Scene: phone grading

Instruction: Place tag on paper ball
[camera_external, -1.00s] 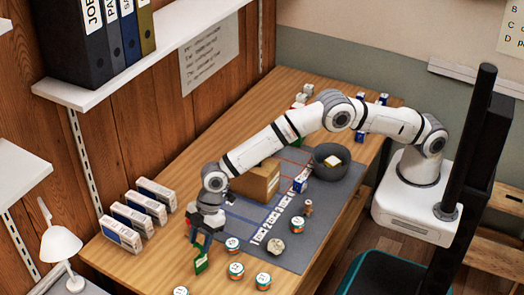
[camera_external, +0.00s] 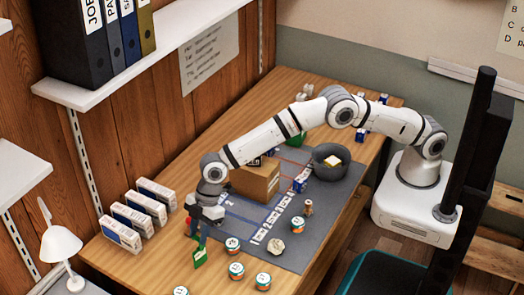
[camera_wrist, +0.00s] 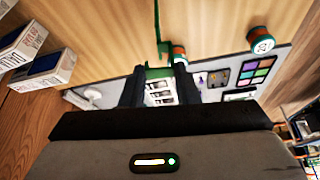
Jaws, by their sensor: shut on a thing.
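My gripper (camera_external: 203,232) is at the front left of the grey mat, pointing down. A green tag with a white patch (camera_external: 200,257) hangs at its fingertips. In the wrist view, my gripper (camera_wrist: 160,90) has a green-edged white piece (camera_wrist: 159,73) between its dark fingers, and it appears shut on this tag. A crumpled beige ball (camera_external: 275,248), which looks like the paper ball, rests at the front of the mat, to the right of my gripper and apart from it. I cannot make out the ball in the wrist view.
Several striped round jars (camera_external: 236,270) stand around the ball. A cardboard box (camera_external: 256,182) and a dark bowl (camera_external: 330,160) stand farther back on the mat (camera_external: 240,222). White-and-blue boxes (camera_external: 120,234) line the left side. Bare wood lies at the front left.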

